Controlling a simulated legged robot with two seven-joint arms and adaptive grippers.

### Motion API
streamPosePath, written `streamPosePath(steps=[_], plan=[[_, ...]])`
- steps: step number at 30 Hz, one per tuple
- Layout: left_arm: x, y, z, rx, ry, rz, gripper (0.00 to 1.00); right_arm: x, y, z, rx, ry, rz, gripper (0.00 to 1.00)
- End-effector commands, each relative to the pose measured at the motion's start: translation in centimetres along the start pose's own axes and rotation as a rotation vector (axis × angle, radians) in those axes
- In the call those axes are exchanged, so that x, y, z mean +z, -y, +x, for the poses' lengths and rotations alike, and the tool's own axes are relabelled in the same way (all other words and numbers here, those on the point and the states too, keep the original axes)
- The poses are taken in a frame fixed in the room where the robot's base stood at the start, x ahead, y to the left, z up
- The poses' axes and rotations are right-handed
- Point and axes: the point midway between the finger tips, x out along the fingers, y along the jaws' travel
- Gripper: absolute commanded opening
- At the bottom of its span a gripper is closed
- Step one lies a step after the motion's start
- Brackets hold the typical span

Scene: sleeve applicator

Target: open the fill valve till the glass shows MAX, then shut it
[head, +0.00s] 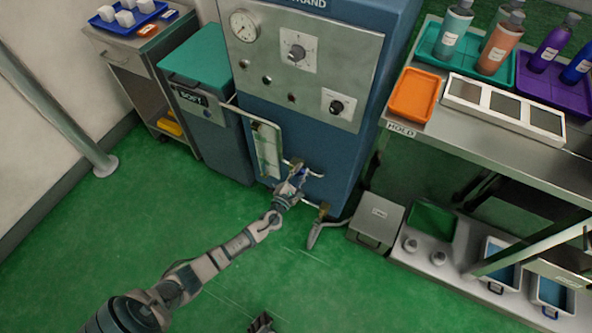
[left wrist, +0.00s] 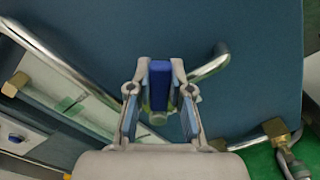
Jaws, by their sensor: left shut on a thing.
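The blue machine (head: 310,100) stands at the back with the sight glass (head: 267,150) low on its front left. The glass also shows at the left of the left wrist view (left wrist: 85,112), with a green patch on it; I cannot read its level or a MAX mark. My left gripper (head: 297,178) is at the pipework right of the glass. In the left wrist view its fingers (left wrist: 160,95) are closed around the blue valve handle (left wrist: 160,75), which points up in that picture. A dark tip at the bottom edge looks like my right gripper (head: 262,322); its jaws are unclear.
A brass fitting with a hose (head: 316,232) hangs low, right of my left gripper. A grey box (head: 376,222) stands beside it. A shelf bench (head: 480,135) with bottles and trays fills the right. A teal-lidded bin (head: 197,58) stands left. The green floor in front is clear.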

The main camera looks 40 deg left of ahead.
Motion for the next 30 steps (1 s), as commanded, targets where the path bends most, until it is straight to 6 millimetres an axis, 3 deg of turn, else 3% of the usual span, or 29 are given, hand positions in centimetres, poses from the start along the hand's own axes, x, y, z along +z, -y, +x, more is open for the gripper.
streamPosePath(steps=[9, 23, 24, 26, 27, 30], plan=[[-0.6, 0.79, -0.17, -0.006, -0.009, 0.1, 0.0, -0.36, 0.12, -0.2, 0.0, 0.006, 0.002, 0.56], [-0.77, 0.92, -0.22, -0.007, -0.011, 0.112, 0.0, -0.34, 0.15, -0.29, 0.0, 0.009, 0.003, 0.56], [-0.77, 0.92, -0.22, -0.007, -0.011, 0.112, 0.27, -0.33, 0.16, -0.29, 0.0, 0.01, 0.003, 0.56], [-0.74, 0.91, -0.22, -0.007, -0.011, 0.112, 0.42, -0.33, 0.16, -0.28, 0.0, 0.01, 0.003, 0.56], [-0.66, 0.88, -0.21, -0.006, -0.009, 0.111, 0.46, -0.32, 0.16, -0.28, 0.0, 0.011, 0.003, 0.56], [-0.44, 0.76, -0.17, -0.004, -0.006, 0.111, 0.46, -0.31, 0.16, -0.26, 0.0, 0.011, 0.003, 0.56]])
